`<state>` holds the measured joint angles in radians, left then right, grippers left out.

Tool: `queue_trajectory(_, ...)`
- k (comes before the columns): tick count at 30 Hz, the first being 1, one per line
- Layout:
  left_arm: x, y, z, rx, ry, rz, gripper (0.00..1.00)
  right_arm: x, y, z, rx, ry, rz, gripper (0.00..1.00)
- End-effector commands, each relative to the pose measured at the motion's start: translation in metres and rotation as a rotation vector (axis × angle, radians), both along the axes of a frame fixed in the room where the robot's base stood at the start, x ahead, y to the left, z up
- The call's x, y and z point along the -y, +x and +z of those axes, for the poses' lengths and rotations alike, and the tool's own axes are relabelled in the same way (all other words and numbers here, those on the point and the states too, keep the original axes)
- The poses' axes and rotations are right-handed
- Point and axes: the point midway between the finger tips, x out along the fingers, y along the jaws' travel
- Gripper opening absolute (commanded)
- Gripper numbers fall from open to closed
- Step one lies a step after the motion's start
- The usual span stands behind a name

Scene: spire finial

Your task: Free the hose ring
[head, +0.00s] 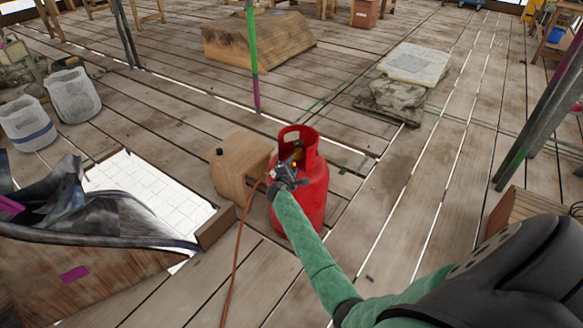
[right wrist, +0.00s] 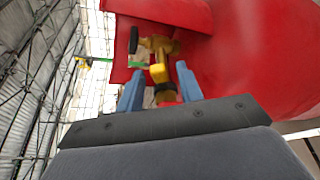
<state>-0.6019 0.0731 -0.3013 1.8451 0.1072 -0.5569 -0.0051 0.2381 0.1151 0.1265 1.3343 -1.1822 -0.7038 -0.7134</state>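A red gas cylinder (head: 312,198) stands upright on the plank floor, with a raised red collar around its valve. In the right wrist view the brass valve (right wrist: 158,48) shows with a dark handle, and a yellow fitting (right wrist: 158,73) with a black band below it. An orange-red hose (head: 238,245) runs from the valve area down to the floor. My right gripper (right wrist: 160,78) is at the collar's opening. Its two blue fingers are spread on either side of the fitting, with gaps visible. A separate hose ring cannot be made out clearly. My left gripper is not in view.
A wooden box (head: 240,165) stands close left of the cylinder. A white-tiled floor opening (head: 165,190) and a dark draped sheet (head: 75,210) lie further left. Scaffold poles (head: 252,60) stand behind and at the right. Planks right of the cylinder are mostly clear.

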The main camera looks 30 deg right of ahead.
Motion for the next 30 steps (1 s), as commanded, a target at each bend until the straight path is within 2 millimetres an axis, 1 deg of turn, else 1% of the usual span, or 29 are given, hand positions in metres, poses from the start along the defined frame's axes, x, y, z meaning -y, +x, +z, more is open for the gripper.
queue_trajectory(5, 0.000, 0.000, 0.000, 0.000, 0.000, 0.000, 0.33, 0.001, 0.000, 0.001, 0.000, 0.000, -0.001, 0.36)
queue_trajectory(8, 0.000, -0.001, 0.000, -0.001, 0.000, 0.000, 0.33, -0.002, -0.003, 0.001, 0.001, -0.001, 0.000, 0.36)
queue_trajectory(11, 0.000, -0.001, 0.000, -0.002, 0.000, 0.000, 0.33, -0.010, -0.009, 0.003, 0.000, 0.000, 0.000, 0.36)
queue_trajectory(21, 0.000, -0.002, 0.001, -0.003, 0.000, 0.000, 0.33, -0.047, -0.042, 0.011, 0.000, 0.000, 0.000, 0.36)
queue_trajectory(25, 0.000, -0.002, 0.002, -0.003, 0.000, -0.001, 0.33, -0.054, -0.049, 0.014, 0.001, -0.001, 0.000, 0.36)
queue_trajectory(30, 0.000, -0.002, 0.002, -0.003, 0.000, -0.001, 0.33, -0.057, -0.051, 0.015, 0.001, -0.001, 0.000, 0.36)
